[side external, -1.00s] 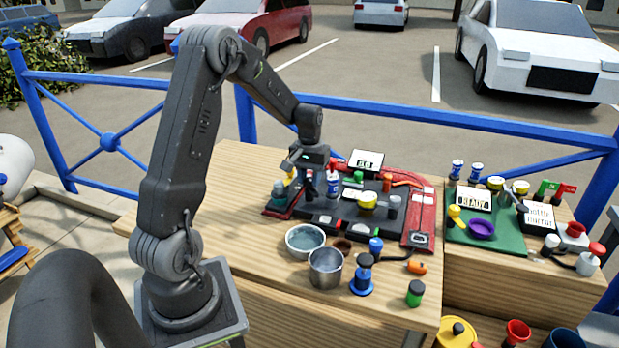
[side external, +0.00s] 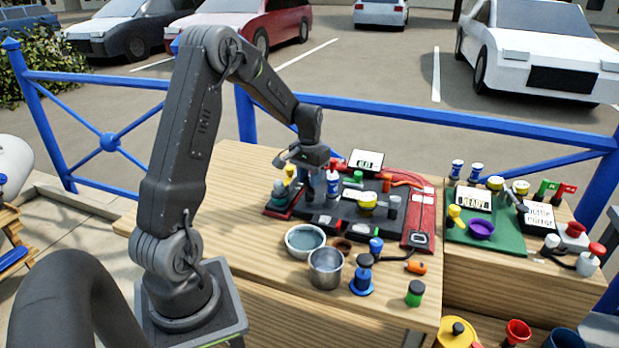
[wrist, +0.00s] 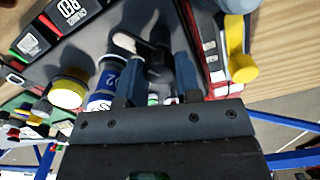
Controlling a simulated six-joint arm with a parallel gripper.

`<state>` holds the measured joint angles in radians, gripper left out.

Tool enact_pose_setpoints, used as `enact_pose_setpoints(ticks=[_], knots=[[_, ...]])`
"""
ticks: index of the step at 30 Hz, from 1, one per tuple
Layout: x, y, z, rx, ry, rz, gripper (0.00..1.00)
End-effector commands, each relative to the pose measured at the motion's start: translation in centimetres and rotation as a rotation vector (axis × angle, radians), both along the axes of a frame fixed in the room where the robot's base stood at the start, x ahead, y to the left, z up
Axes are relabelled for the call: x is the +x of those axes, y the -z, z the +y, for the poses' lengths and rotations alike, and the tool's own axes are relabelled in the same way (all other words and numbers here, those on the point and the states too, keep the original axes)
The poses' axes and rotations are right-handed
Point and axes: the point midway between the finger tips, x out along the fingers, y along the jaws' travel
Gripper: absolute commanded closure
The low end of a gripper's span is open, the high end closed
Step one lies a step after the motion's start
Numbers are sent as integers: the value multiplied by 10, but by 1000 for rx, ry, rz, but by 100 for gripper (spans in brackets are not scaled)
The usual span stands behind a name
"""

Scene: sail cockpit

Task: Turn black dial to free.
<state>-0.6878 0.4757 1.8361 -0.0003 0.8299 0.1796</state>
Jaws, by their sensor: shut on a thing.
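The black dial (wrist: 157,52) shows in the wrist view between my two fingers, on a dark grey panel; the fingers hide much of it. My gripper (wrist: 158,80) points down at it and is shut on it. A pale rounded end (wrist: 124,42) sticks out beside the dial; I cannot tell whether it belongs to it. Small green and white marks lie near the fingers, but I cannot read the dial's setting. In the side external view my gripper (side external: 311,193) is low over the left part of the panel (side external: 345,212), and the dial is hidden there.
A blue and white can (side external: 333,184) stands close right of my gripper. A yellow-topped knob (side external: 367,201) and a grey cylinder (side external: 394,205) are farther right. A teal and yellow item (side external: 283,192) stands close left. Bowls (side external: 305,240) sit in front.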

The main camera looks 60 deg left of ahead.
Motion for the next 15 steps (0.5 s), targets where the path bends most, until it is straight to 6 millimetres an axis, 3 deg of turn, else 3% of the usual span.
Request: enact_pose_setpoints(ticks=[9,15], knots=[[0,0,0,0,1,0,43],[0,0,0,0,0,0,43]])
